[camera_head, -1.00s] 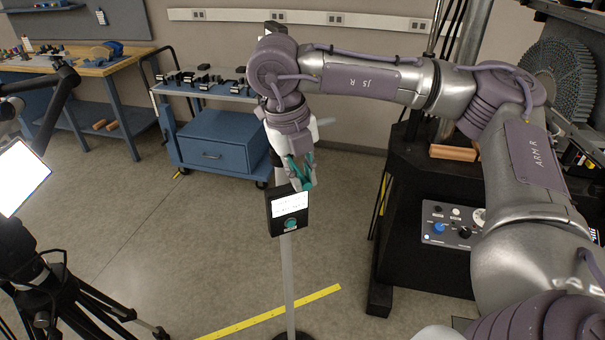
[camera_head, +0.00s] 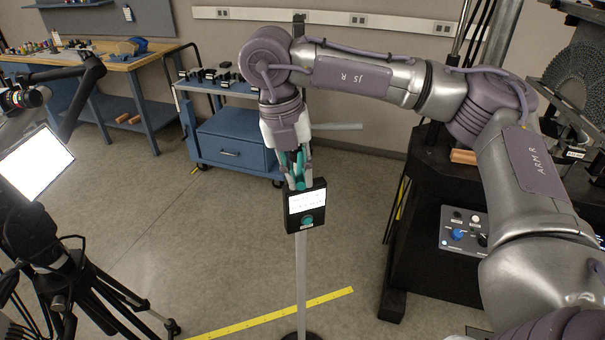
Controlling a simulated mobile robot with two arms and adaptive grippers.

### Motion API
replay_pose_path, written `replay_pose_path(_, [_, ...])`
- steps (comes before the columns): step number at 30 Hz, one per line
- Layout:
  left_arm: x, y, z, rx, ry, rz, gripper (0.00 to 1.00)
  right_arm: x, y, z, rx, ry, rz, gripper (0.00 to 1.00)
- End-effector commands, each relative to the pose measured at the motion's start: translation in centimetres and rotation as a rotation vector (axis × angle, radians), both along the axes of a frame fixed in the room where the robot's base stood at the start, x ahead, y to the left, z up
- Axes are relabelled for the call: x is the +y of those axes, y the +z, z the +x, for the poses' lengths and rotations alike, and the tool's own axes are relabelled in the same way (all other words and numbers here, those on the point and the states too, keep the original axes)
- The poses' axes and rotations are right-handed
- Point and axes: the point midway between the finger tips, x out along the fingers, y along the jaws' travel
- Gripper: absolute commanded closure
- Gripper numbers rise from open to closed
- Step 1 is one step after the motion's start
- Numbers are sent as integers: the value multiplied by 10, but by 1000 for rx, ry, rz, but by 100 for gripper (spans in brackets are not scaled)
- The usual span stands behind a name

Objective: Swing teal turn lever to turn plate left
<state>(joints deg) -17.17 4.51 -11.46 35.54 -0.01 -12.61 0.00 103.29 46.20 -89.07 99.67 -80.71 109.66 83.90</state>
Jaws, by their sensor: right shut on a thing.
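The teal turn lever (camera_head: 300,168) stands up at the top of a black control box (camera_head: 306,208) on a pale post. The box has a white label and a round teal button on its front. My right gripper (camera_head: 299,181) comes down from above and is shut on the teal lever, its fingers on both sides of it. The fingers hide part of the lever. I cannot make out a turn plate for certain. My left gripper is not in view.
A blue cart (camera_head: 236,146) with dark parts on top stands behind the post. A tripod with a bright panel (camera_head: 36,165) is at the left. A black machine with a knob panel (camera_head: 464,228) stands at the right. Open floor (camera_head: 220,235) lies between.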

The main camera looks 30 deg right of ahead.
Motion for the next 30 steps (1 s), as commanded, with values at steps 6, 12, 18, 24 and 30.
replay_pose_path(6, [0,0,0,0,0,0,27,1,-1,-2,17,-4,3,74])
replay_pose_path(12, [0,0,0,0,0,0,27,0,-1,-2,14,-5,3,55])
replay_pose_path(18, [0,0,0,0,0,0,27,0,-1,-1,11,-4,3,55])
replay_pose_path(24, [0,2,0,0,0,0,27,1,3,-1,10,-5,3,55])
replay_pose_path(30, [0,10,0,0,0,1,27,3,17,0,9,-4,3,55])
